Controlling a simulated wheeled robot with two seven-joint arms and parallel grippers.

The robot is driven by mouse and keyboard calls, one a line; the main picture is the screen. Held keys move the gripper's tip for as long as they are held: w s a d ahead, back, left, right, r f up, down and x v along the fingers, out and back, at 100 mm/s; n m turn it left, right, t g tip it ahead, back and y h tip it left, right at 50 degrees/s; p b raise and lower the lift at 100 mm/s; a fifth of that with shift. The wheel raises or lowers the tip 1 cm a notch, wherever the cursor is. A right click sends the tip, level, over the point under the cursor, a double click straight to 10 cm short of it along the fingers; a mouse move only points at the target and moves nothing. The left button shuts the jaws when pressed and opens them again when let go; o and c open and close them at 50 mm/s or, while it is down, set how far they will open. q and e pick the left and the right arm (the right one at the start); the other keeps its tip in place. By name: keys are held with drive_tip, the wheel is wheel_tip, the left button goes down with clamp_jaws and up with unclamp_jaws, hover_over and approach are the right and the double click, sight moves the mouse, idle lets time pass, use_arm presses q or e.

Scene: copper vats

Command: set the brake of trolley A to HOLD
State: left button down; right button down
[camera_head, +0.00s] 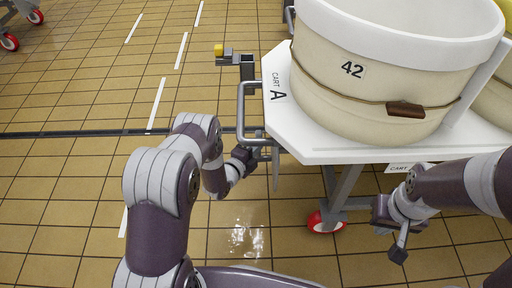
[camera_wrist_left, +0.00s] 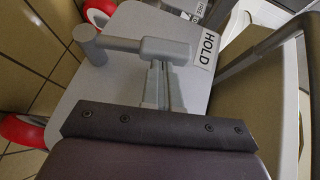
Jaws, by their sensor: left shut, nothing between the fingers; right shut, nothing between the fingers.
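Trolley A is the white cart (camera_head: 292,118) marked "CART A", with a U-shaped grey handle (camera_head: 242,112) on its left end. My left gripper (camera_head: 260,153) is at that end, low by the handle, its fingers partly hidden. In the left wrist view a grey brake lever (camera_wrist_left: 125,44) lies crosswise, with a round end at left and a thicker block at right. A white HOLD label (camera_wrist_left: 207,50) is just right of the block. My left gripper's shut fingers (camera_wrist_left: 157,82) reach up to the lever; I cannot tell whether they touch. My right gripper (camera_head: 399,252) is shut and empty.
A cream vat marked 42 (camera_head: 350,90) stands on the trolley, with another vat at right. A yellow-ended grey part (camera_head: 219,50) juts left from the trolley. A red wheel (camera_head: 325,222) is below.

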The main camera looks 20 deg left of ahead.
use_arm(q)
drive_tip(key=w+g, duration=0.1)
drive_tip(key=n+p, duration=0.1)
drive_tip(key=w+g+p, duration=0.1)
drive_tip(key=shift+w+a+r+g, duration=0.25)
drive_tip(key=shift+w+a+g, duration=0.05)
drive_tip(key=shift+a, duration=0.1)
drive_tip(key=shift+w+a+f, duration=0.1)
drive_tip(key=shift+w+f, duration=0.05)
drive_tip(key=shift+w, duration=0.4)
drive_tip(key=shift+a, duration=0.1)
